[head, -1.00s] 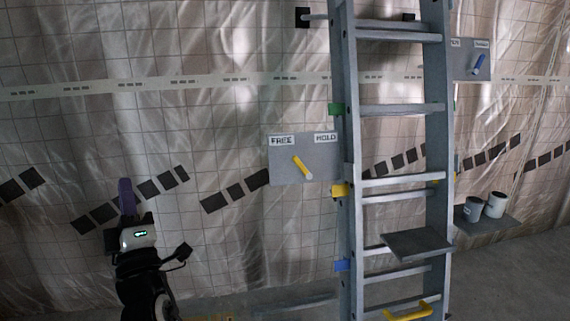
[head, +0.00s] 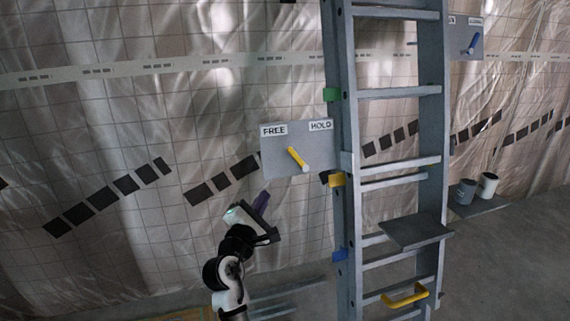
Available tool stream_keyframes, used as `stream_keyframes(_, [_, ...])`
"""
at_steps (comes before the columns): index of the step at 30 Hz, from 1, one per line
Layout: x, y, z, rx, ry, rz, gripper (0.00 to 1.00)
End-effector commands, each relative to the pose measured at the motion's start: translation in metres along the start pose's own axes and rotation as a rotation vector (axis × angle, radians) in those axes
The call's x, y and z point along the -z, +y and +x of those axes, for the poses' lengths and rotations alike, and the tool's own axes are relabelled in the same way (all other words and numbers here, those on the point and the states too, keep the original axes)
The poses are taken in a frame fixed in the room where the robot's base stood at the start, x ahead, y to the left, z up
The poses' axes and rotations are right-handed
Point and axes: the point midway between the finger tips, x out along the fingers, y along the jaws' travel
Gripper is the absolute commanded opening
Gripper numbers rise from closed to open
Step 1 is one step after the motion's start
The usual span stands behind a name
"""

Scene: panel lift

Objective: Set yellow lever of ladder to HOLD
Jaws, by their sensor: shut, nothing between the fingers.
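The ladder (head: 340,130) stands upright in front of the plastic-covered wall. A grey panel (head: 275,165) is at its left side, with a FREE label at upper left and a HOLD label at upper right. The yellow lever (head: 295,155) on this panel slants from upper left to lower right. Its yellow end points up towards FREE, and its lower right end is pale. My gripper (head: 262,199), with purple fingers, is below and left of the lever, apart from it. It is shut and empty. The fingertips look small and dark here.
Another panel (head: 466,33) with a blue lever (head: 471,45) is at upper right, beyond the ladder. A grey platform (head: 415,233) and a yellow handle (head: 406,295) stick out from the ladder. Two cans (head: 488,184) stand on a shelf at right. Left of the panel is clear.

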Motion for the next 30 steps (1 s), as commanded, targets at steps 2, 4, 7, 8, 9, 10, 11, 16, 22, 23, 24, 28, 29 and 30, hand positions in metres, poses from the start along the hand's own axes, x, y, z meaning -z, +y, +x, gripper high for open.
stream_keyframes(2, [0.0, 0.0, 0.0, -0.001, 0.001, 0.001, 0.0])
stream_keyframes(4, [0.0, 0.001, 0.0, -0.001, 0.001, 0.002, 0.0])
stream_keyframes(7, [0.0, 0.001, 0.003, -0.002, 0.0, 0.002, 0.0])
stream_keyframes(8, [0.0, 0.001, 0.005, -0.002, 0.0, 0.002, 0.0])
stream_keyframes(9, [-0.001, 0.002, 0.009, -0.002, 0.0, 0.002, 0.0])
stream_keyframes(10, [-0.001, 0.002, 0.012, -0.002, -0.001, 0.002, 0.0])
stream_keyframes(11, [-0.001, 0.002, 0.016, -0.001, -0.001, 0.002, 0.0])
stream_keyframes(16, [-0.002, 0.003, 0.05, -0.002, -0.001, 0.002, 0.0])
stream_keyframes(22, [-0.002, 0.004, 0.093, -0.002, 0.0, 0.002, 0.0])
stream_keyframes(23, [-0.002, 0.004, 0.099, -0.002, 0.0, 0.002, 0.0])
stream_keyframes(24, [-0.003, 0.004, 0.106, -0.002, 0.0, 0.002, 0.0])
stream_keyframes(28, [-0.019, 0.004, 0.118, -0.002, -0.001, 0.005, 0.0])
stream_keyframes(29, [-0.021, 0.003, 0.12, -0.002, 0.0, 0.004, 0.0])
stream_keyframes(30, [-0.023, 0.003, 0.123, -0.002, 0.001, 0.004, 0.0])
